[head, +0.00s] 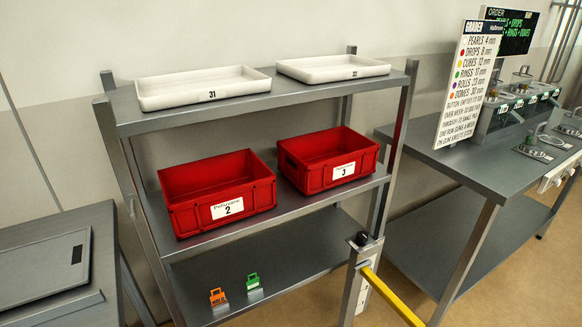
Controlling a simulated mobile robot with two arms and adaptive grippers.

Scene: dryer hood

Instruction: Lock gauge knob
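A black round knob (362,238) sits at the top of a grey upright post (355,285) in front of the shelf rack's right side. A yellow bar (392,297) runs from the post down to the lower right. No writing marks this knob as the gauge knob, and I cannot tell whether it is locked. Small metal fittings stand on the right-hand bench, too small to make out. Neither of my grippers is in view.
A grey rack holds white trays (205,88) (333,68) on top and red crates (217,192) (328,160) below. An orange piece (217,297) and a green piece (253,281) stand on its bottom shelf. Benches flank it; a sign (474,85) stands on the right bench (470,165).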

